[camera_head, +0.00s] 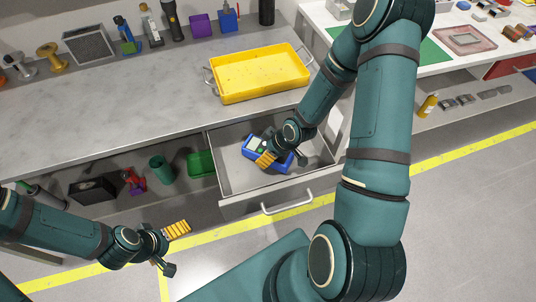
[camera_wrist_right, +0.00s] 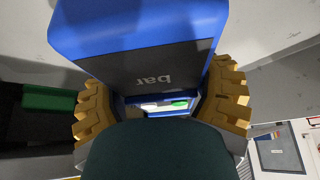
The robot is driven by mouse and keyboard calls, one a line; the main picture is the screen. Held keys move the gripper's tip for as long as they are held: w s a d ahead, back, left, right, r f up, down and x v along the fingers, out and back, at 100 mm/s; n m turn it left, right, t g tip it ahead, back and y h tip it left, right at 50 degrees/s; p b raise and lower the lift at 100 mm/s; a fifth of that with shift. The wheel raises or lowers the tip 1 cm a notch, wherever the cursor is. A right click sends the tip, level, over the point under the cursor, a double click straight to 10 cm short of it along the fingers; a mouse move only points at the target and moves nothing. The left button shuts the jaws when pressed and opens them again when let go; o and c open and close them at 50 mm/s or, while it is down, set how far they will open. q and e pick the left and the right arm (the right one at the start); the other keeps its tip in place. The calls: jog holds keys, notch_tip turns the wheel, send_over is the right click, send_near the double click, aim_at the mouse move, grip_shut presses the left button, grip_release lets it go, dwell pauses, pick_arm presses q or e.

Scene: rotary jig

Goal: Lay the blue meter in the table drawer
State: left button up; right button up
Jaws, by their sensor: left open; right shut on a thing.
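The table drawer (camera_head: 232,180) is pulled open under the worktop, with its front handle (camera_head: 287,203) facing the floor. The blue meter (camera_head: 252,149) is over or inside the drawer, and I cannot tell whether it touches the drawer floor. My right gripper (camera_head: 266,159) is shut on the meter, reaching down from above. In the right wrist view the meter's blue body (camera_wrist_right: 140,22) and dark panel with "bar" lettering lie between the ribbed yellow fingers (camera_wrist_right: 160,108). My left gripper (camera_head: 177,247) is open and empty, low at the left, away from the drawer.
A yellow tray (camera_head: 258,82) stands on the worktop (camera_head: 130,100) above the drawer. A green bin (camera_head: 201,164), a green cup (camera_head: 160,168) and a black box (camera_head: 92,187) sit on the shelf left of the drawer. Tools line the worktop's back.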

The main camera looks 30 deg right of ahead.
jog(key=shift+f, duration=0.55)
jog(key=shift+f, duration=0.15)
jog(key=o, duration=1.3)
jog(key=p+v, duration=0.3)
jog(key=v, duration=0.8)
jog(key=shift+p, duration=0.4)
jog(key=shift+s+d+r, duration=0.2)
jog(key=shift+r, duration=0.4)
